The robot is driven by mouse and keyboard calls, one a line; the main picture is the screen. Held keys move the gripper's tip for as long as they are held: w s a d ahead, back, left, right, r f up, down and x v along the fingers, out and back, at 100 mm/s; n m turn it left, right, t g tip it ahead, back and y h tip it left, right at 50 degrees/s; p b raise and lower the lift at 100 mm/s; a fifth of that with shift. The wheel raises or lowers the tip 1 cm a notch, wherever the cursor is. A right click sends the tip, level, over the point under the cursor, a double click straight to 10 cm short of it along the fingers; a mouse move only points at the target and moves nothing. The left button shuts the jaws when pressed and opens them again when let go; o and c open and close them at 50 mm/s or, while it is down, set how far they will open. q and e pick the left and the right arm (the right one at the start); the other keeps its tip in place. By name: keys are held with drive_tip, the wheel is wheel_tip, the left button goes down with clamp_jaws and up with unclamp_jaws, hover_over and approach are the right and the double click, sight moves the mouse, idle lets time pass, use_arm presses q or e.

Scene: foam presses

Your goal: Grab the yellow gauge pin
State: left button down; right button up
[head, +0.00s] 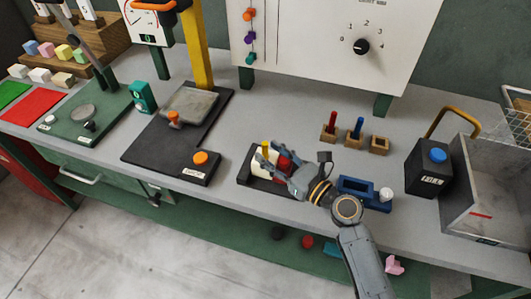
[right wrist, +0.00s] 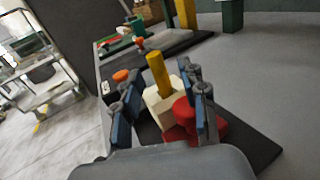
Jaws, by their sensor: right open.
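The yellow gauge pin (right wrist: 158,72) stands tilted in the picture, its lower end in a cream block (right wrist: 163,108). A red piece (right wrist: 182,118) is beside the block. In the head view the pin (head: 266,147) shows as a small yellow tip at the black tray (head: 243,178), partly hidden by my right gripper (head: 277,168). That gripper is open; its blue-padded fingers (right wrist: 160,108) stand either side of the block and red piece in the wrist view. The pin shows between and beyond the fingertips, with a gap each side. My left gripper is not in view.
Wooden holders stand behind to the right, with a red pin (head: 333,121), a blue pin (head: 358,127) and one empty holder (head: 380,143). A blue fixture (head: 365,188) is right of the gripper. A black press base (head: 150,150) with an orange knob (head: 200,158) is left.

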drive_tip(key=x, duration=0.2)
drive_tip(key=shift+w+a+f, duration=0.1)
drive_tip(key=shift+w+a, duration=0.2)
drive_tip(key=shift+s, duration=0.1)
drive_tip(key=shift+d, duration=0.1)
drive_tip(key=shift+c, duration=1.3)
clamp_jaws()
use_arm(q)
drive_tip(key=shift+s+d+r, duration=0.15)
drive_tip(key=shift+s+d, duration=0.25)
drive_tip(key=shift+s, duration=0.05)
